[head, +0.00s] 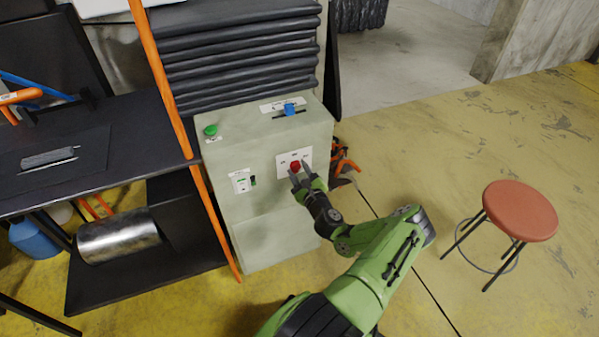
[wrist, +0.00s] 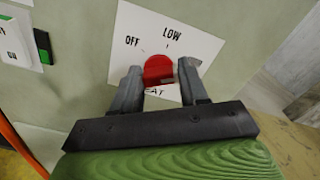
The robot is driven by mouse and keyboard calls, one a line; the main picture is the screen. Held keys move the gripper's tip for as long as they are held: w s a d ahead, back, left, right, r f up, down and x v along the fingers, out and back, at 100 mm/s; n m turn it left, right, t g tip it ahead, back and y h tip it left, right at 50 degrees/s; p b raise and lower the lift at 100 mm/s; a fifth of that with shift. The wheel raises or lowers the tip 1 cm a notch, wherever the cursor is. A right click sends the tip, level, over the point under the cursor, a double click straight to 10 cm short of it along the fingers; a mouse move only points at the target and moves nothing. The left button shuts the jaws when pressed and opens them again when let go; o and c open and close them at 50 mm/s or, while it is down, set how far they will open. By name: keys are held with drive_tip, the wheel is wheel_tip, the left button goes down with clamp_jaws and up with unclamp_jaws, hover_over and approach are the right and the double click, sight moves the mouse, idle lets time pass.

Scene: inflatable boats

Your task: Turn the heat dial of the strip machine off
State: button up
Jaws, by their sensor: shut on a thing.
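The strip machine (head: 258,215) is a pale grey-green cabinet. Its heat dial (head: 295,166) is a red round knob on a white plate on the front face. In the wrist view the dial (wrist: 158,69) sits below the printed words OFF and LOW, with a partly covered word beneath it. My gripper (head: 299,176) is at the dial, with one finger on each side of it. In the wrist view my gripper (wrist: 161,78) is closed on the dial's sides. I cannot tell which mark the dial points to.
A green button (head: 210,130) and a blue slider (head: 290,109) are on the machine's top. A green switch (head: 253,181) is left of the dial. A black shelf (head: 100,120) with orange posts stands left. A red stool (head: 520,210) stands right on open yellow floor.

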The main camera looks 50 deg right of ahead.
drive_tip(key=shift+c, duration=0.9)
drive_tip(key=shift+n, duration=0.4)
drive_tip(key=n+p, duration=0.1)
drive_tip(key=n, duration=0.3)
drive_tip(key=shift+w+a+n, duration=0.1)
drive_tip(key=shift+a+n, duration=0.05)
drive_tip(key=shift+n, duration=0.15)
drive_tip(key=n+p, duration=0.1)
drive_tip(key=n, duration=0.2)
drive_tip(key=shift+f+n, duration=0.1)
drive_tip(key=shift+n, duration=0.2)
drive_tip(key=n+p, duration=0.1)
drive_tip(key=n, duration=0.2)
drive_tip(key=shift+a+f+n, duration=0.1)
drive_tip(key=shift+n, duration=0.2)
drive_tip(key=n+p, duration=0.2)
drive_tip(key=n, duration=0.3)
drive_tip(key=shift+f+n, duration=0.15)
drive_tip(key=shift+n, duration=0.15)
drive_tip(key=n+p, duration=0.1)
drive_tip(key=n, duration=0.2)
drive_tip(key=n+p, duration=0.1)
drive_tip(key=n, duration=0.1)
drive_tip(key=shift+f+n+p, duration=0.2)
drive_tip(key=shift+n+p, duration=0.2)
